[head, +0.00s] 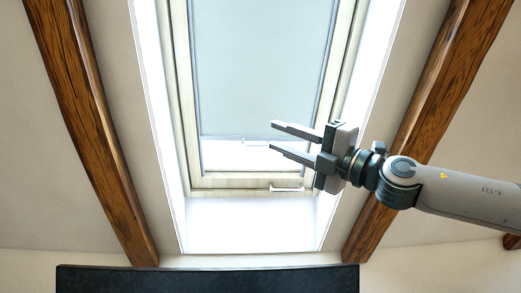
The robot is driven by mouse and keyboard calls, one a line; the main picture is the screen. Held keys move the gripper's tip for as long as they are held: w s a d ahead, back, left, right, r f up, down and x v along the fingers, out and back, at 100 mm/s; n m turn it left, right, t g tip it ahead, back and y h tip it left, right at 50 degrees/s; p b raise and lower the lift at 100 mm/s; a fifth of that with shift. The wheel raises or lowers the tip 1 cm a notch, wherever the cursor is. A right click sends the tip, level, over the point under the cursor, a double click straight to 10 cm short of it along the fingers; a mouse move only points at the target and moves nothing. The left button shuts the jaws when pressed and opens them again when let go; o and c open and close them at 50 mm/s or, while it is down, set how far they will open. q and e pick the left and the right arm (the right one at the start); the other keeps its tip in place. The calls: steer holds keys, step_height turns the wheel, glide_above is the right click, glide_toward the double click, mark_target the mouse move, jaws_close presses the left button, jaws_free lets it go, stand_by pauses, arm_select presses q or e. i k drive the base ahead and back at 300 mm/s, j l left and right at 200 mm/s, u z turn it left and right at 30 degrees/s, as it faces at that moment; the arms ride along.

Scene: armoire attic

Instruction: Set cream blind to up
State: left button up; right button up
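The blind (262,70) hangs in the skylight frame and looks pale grey-blue against the light. It covers most of the glass, with its bottom edge near the lower part of the window. A small pull tab (258,141) shows at that bottom edge. Below it, a bright strip of glass is uncovered. My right gripper (271,135) comes in from the right with its fingers apart and nothing between them. Its fingertips are just right of the tab in the picture; whether they touch it I cannot tell. My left gripper is not in view.
The skylight's wooden frame (230,181) has a handle (287,188) on its lower rail. Brown beams flank the opening at left (90,130) and right (430,110). A dark panel (208,279) stands below. The space left of my gripper is clear.

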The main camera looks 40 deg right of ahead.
mark_target(266, 138)
steer(key=i+l, duration=0.25)
steer(key=l, duration=0.15)
steer(key=i+l, duration=0.3)
steer(key=l, duration=0.15)
steer(key=i+l, duration=0.25)
steer(key=l, duration=0.15)
